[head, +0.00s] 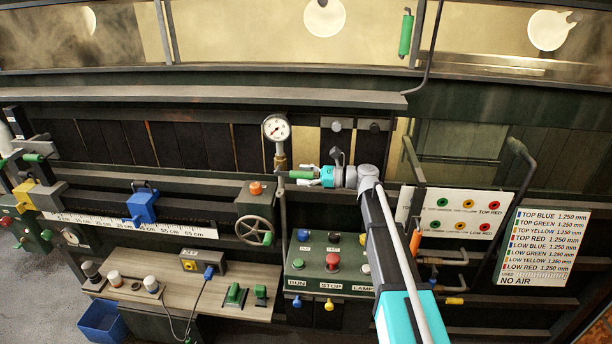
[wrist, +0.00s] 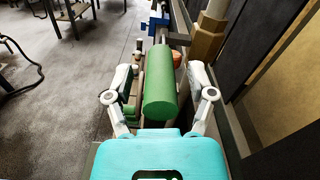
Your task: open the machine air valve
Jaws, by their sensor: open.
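A green cylindrical handle (head: 301,174) sticks out beside the brass fitting (head: 280,161) under a round white gauge (head: 277,128); I take it for the air valve's handle. My gripper (head: 318,177) is at this handle, coming from the right. In the wrist view the green handle (wrist: 160,95) lies lengthwise between the two fingers of my open gripper (wrist: 163,80), with one finger on each side. Small gaps seem to show between fingers and handle; I cannot tell whether either touches. The brass fitting (wrist: 207,38) stands just to the right. The handle's far end is partly hidden.
A handwheel (head: 254,231) and orange knob (head: 255,188) are at lower left. A button panel (head: 330,264) with run and stop labels is below. Label boards (head: 461,214) and bent pipes are right.

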